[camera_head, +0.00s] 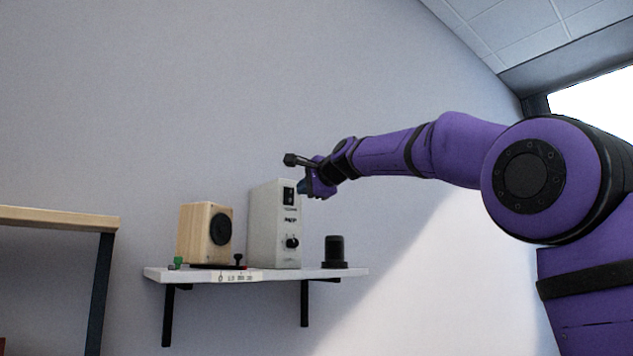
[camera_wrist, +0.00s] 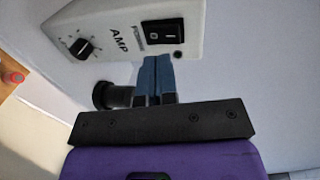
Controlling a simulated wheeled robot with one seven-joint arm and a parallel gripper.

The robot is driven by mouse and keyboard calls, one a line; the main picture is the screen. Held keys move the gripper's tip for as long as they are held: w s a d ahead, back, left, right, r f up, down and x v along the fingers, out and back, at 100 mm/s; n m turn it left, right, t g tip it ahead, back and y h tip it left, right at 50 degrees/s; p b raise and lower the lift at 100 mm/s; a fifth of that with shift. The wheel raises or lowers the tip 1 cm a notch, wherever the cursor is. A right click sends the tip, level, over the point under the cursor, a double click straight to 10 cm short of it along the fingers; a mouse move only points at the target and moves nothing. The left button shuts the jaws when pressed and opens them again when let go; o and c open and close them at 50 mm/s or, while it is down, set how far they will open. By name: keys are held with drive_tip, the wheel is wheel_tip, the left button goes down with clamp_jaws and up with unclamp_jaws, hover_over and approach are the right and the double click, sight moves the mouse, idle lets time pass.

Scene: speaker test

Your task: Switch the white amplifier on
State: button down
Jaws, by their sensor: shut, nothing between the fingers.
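The white amplifier (camera_head: 262,225) stands upright on the wall shelf. It has a black rocker switch (camera_head: 289,196) near the top of its front and a round black knob (camera_head: 292,242) lower down. In the wrist view the amplifier (camera_wrist: 105,35) shows its "AMP" lettering, the rocker switch (camera_wrist: 162,33) and the knob (camera_wrist: 82,48). My gripper (camera_wrist: 157,60) is shut and empty, its blue fingertips just in front of the amplifier's face, close to the switch. I cannot tell whether they touch it. In the head view my gripper (camera_head: 302,187) is at the switch's height.
The white shelf (camera_head: 190,275) also bears a wooden speaker (camera_head: 206,234) left of the amplifier and a black cylinder (camera_head: 334,250) to its right. Small green (camera_head: 177,263) and black-red (camera_head: 239,261) items lie near the shelf's front edge. A wooden table (camera_head: 55,217) stands at left.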

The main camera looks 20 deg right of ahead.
sight(290, 192)
drive_tip(key=shift+w+a+r, duration=0.1)
drive_tip(key=shift+w+a, duration=0.1)
drive_tip(key=shift+w, duration=0.5)
drive_tip(key=shift+w+a+r, duration=0.1)
drive_tip(key=shift+w+a, duration=0.15)
drive_tip(key=shift+w, duration=0.4)
drive_tip(key=shift+w+a+r, duration=0.1)
drive_tip(key=shift+w+a, duration=0.1)
drive_tip(key=shift+w, duration=0.5)
